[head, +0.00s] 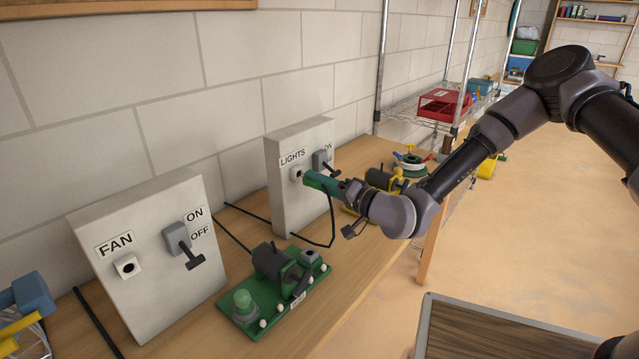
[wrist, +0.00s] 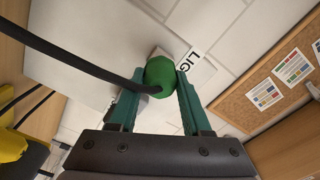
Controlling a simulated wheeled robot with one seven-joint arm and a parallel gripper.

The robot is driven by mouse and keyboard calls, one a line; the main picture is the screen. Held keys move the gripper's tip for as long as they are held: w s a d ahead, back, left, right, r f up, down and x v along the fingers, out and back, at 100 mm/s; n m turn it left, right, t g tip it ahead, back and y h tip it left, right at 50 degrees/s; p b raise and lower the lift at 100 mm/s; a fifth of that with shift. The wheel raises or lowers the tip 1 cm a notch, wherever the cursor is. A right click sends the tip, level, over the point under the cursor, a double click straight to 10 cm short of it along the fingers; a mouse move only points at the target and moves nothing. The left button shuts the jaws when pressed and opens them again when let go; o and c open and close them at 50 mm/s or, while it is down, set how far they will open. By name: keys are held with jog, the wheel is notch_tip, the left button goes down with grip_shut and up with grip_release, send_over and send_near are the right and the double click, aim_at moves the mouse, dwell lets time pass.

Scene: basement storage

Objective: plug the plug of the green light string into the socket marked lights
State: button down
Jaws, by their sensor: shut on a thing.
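My gripper (head: 312,180) has teal fingers and is shut on a green plug (wrist: 160,74), right in front of the grey-white panel (head: 285,212) marked LIGHTS. The plug's black cord (wrist: 88,66) leaves its near side; in the head view the cord (head: 332,222) hangs below the gripper. The LIGHTS socket (head: 297,174) is a dark hole in a white surround, just left of the fingertips. In the wrist view the plug covers the socket, and part of the LIGHTS label (wrist: 192,61) shows. I cannot tell whether the plug is in the hole.
A second panel (head: 150,275) marked FAN stands to the left, with its own socket and switch. A green unit (head: 275,290) with a green lamp and white knobs lies on the bench. A yellow-based unit (head: 383,180) stands behind my gripper. The LIGHTS panel's switch (head: 322,160) is close by.

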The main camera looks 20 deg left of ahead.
jog(key=shift+x, duration=1.45)
jog(key=shift+c, duration=1.4)
grip_release()
jog(key=v, duration=1)
jog(key=shift+d, duration=0.4)
